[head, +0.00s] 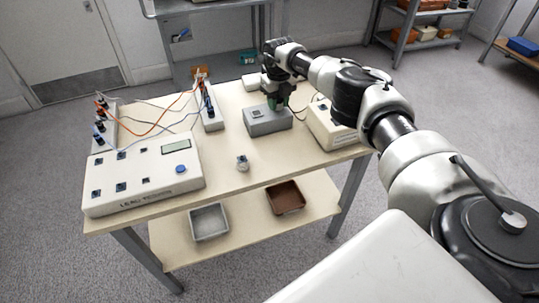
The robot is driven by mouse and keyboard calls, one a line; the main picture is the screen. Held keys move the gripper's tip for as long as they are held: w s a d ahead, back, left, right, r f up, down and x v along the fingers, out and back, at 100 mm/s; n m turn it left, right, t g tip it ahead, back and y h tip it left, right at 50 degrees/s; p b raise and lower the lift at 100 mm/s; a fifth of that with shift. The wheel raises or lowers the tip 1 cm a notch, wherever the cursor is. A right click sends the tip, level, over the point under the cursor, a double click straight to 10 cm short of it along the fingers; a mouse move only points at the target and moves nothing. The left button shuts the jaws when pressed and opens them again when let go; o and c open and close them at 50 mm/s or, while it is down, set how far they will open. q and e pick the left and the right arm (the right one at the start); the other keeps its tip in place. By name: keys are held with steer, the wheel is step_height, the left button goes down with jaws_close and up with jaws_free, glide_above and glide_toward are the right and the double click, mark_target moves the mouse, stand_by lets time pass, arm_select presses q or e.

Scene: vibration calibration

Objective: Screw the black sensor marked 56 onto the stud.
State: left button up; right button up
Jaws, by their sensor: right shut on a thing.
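My right gripper (278,101) reaches across the table from the right and points down over a grey block (267,124). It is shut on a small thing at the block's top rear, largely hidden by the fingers. That thing looks dark, with green beside it; I cannot read a 56 on it or tell whether it touches a stud. The stud itself cannot be made out. A small silvery piece (243,163) stands alone on the table in front of the block. My left gripper is not in view.
A large white box with a display (145,172) fills the table's left. Orange and grey cables run behind it to an upright terminal strip (211,109). A pale box (331,126) stands right of the grey block. Grey (209,222) and brown (286,197) trays sit on the lower shelf.

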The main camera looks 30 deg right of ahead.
steer(key=shift+a+m+p, duration=0.1)
steer(key=shift+m+p, duration=1.35)
steer(key=shift+m, duration=1.15)
steer(key=shift+m+p, duration=0.3)
steer(key=shift+m, duration=0.4)
steer(key=shift+m, duration=0.5)
steer(key=shift+m+p, duration=0.3)
steer(key=shift+r+m+p, duration=0.1)
steer(key=shift+m+p, duration=0.3)
steer(key=shift+m, duration=0.6)
steer(key=shift+w+m, duration=0.1)
steer(key=shift+m, duration=0.7)
steer(key=m+p, duration=0.1)
steer(key=m, duration=0.1)
steer(key=shift+m, duration=1)
